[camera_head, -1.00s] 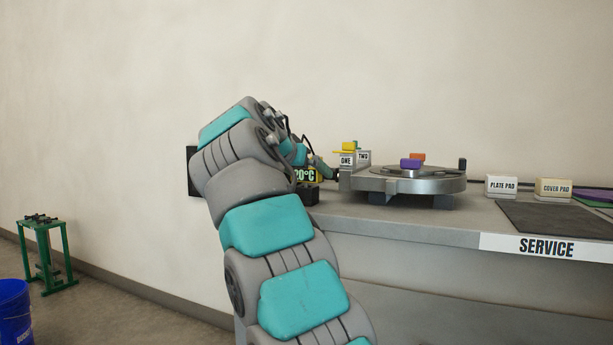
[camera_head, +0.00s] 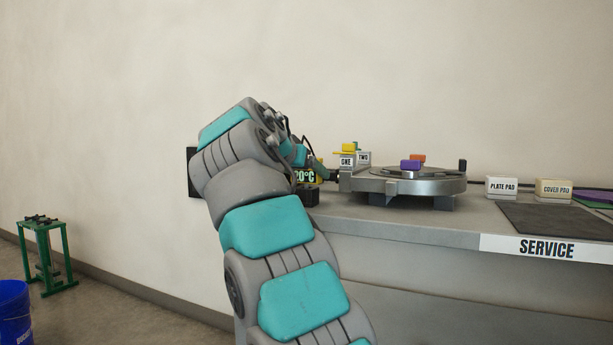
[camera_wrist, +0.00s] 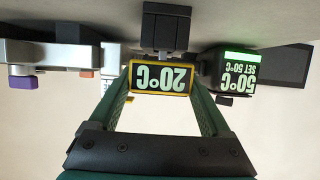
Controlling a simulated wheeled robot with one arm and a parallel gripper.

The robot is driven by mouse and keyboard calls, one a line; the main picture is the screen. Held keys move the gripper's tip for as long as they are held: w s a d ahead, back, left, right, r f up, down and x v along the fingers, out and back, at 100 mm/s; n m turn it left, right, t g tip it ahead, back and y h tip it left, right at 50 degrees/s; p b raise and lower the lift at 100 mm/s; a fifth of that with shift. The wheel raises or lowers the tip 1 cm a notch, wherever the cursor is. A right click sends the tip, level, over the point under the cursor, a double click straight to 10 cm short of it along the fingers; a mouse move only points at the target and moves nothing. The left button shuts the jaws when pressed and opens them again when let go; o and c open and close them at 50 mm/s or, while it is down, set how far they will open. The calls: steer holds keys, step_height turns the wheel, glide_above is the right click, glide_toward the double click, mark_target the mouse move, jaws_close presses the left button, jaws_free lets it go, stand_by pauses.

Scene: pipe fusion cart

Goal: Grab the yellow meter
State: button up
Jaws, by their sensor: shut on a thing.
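The yellow meter (camera_wrist: 160,78) is a small yellow-framed box with a display reading 20°C. It shows upside down in the middle of the wrist view. My gripper (camera_wrist: 162,80) is shut on it, with one green finger at each side. In the head view the meter's display (camera_head: 305,176) peeks out at the right of my wrist. The rest of it is hidden by my arm. A black block (camera_wrist: 165,30) adjoins the meter; I cannot tell whether they still touch.
A dark unit (camera_wrist: 238,70) reading 50°C stands close beside the meter. The round metal plate (camera_head: 425,182) with purple and orange blocks stands to the right, with blocks marked ONE (camera_head: 347,161) and TWO (camera_head: 364,158). A dark mat (camera_head: 550,217) lies on the bench.

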steer(key=shift+r, duration=0.1)
step_height(320, 180, up, 4)
steer(key=p, duration=0.3)
steer(key=shift+p, duration=0.3)
steer(key=shift+s+d+f+b, duration=0.1)
steer(key=shift+s+f+b, duration=0.25)
steer(key=shift+b, duration=0.1)
steer(key=s+d+r+b, duration=0.1)
steer(key=s+b, duration=0.5)
steer(key=s, duration=0.9)
steer(key=shift+d+r, duration=0.25)
steer(key=shift+d, duration=0.4)
